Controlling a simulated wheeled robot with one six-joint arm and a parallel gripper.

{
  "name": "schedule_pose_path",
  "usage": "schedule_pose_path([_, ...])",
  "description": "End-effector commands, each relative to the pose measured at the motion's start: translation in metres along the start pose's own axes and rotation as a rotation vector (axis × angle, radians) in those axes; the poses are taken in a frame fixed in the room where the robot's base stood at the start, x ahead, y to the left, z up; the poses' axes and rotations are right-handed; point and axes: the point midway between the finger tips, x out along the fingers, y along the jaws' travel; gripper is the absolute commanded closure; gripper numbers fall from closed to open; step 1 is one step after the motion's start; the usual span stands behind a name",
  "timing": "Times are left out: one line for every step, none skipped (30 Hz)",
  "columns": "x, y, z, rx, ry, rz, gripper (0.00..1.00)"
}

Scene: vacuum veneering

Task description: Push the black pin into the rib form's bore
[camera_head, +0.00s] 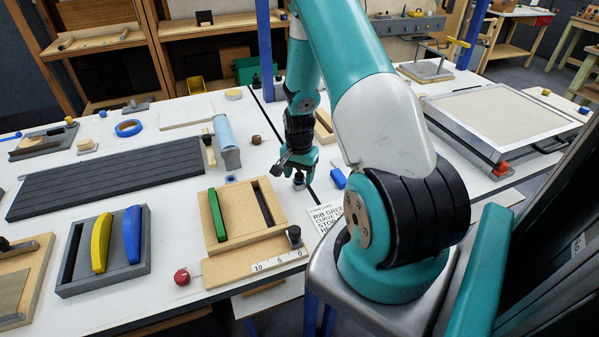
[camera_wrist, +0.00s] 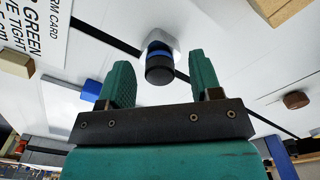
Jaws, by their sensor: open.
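The wooden form (camera_head: 217,237), which I take for the rib form, lies on the bench with a green strip (camera_head: 217,215) and a dark slot. A black knob-like piece (camera_head: 294,234) stands at its front right corner by the scale. Another black-topped piece with a blue ring and a grey base (camera_head: 299,184) stands on the bench below my gripper (camera_head: 300,165). In the wrist view this piece (camera_wrist: 159,68) appears between my open, empty fingers (camera_wrist: 162,78). I cannot tell which black piece is the pin. No bore is clearly visible.
A grey tray with yellow and blue strips (camera_head: 64,289) and a red round piece (camera_head: 182,277) are left of the form. A printed card (camera_head: 325,218) lies right of it. A blue item (camera_head: 337,178) and a brown knob (camera_head: 256,140) are near my gripper.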

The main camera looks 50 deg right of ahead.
Motion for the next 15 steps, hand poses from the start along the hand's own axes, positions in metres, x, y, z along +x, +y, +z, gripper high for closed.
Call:
schedule_pose_path([0.0022,0.0003,0.0003,0.0,-0.001,0.001,0.42])
schedule_pose_path([0.0033,0.0003,0.0003,0.0,-0.001,0.001,0.42])
schedule_pose_path([0.0042,0.0002,0.0002,0.0,0.0,0.0,0.42])
schedule_pose_path([0.0046,0.0002,0.0001,0.0,0.0,0.0,0.42])
schedule_pose_path([0.0048,0.0002,0.0001,0.0,0.0,0.0,0.42])
schedule_pose_path([0.0049,0.0001,0.0,0.0,0.001,0.0,0.42])
schedule_pose_path([0.0049,0.0001,0.0,0.0,0.001,0.0,0.42])
schedule_pose_path([0.0049,0.0002,0.0,0.0,0.001,0.0,0.42])
schedule_pose_path([0.0048,0.0002,0.0,0.0,0.0,0.0,0.42])
schedule_pose_path([0.0048,0.0002,0.0,0.0,0.0,0.0,0.42])
schedule_pose_path([0.0047,0.0002,0.0,0.0,0.0,0.0,0.46])
schedule_pose_path([0.0047,0.0002,-0.0001,0.0,0.0,0.0,0.55])
schedule_pose_path([0.0047,0.0002,0.0,0.0,0.0,0.0,0.62])
schedule_pose_path([0.0046,0.0002,0.0,0.0,0.0,0.0,0.69])
schedule_pose_path([0.0046,0.0002,0.0,0.0,0.0,0.0,0.78])
